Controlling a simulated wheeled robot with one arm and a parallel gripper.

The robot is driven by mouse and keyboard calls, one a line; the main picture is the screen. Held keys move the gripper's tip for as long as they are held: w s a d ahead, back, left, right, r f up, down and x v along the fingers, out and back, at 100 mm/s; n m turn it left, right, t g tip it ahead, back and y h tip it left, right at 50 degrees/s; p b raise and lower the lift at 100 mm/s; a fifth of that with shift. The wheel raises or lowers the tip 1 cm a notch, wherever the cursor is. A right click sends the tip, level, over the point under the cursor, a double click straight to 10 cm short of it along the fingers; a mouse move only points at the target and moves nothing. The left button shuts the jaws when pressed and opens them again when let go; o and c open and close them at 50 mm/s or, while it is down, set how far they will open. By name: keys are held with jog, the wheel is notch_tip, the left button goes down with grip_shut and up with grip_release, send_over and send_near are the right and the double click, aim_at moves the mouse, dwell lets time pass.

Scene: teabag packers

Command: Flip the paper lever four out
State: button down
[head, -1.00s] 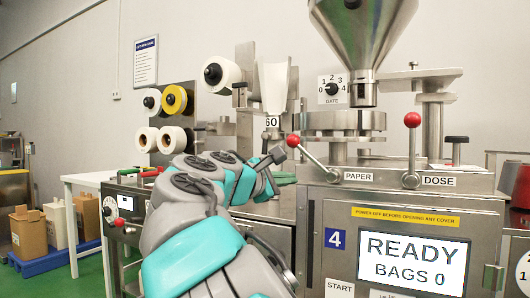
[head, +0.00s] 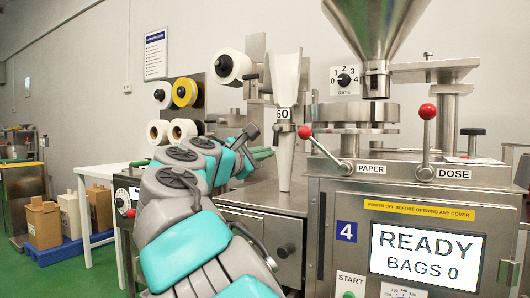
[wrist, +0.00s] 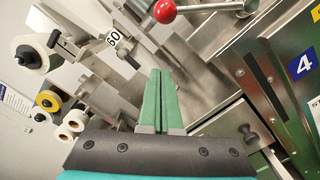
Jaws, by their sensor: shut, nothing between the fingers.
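The dose lever (head: 426,140), also red-knobbed, stands upright to the right. A hopper (head: 374,30) rises above the machine. A pale tapered chute (head: 286,85) and the 60 label (head: 282,114) are behind my gripper. Paper rolls (head: 229,68) hang further left.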

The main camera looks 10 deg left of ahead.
jog(key=w+d+r, duration=0.2)
jog(key=w+d, duration=0.3)
jog(key=w, duration=0.1)
jog(key=shift+d+r+p, duration=0.25)
jog(key=shift+d+p, duration=0.05)
jog(key=shift+d, duration=0.1)
jog(key=shift+s, duration=0.1)
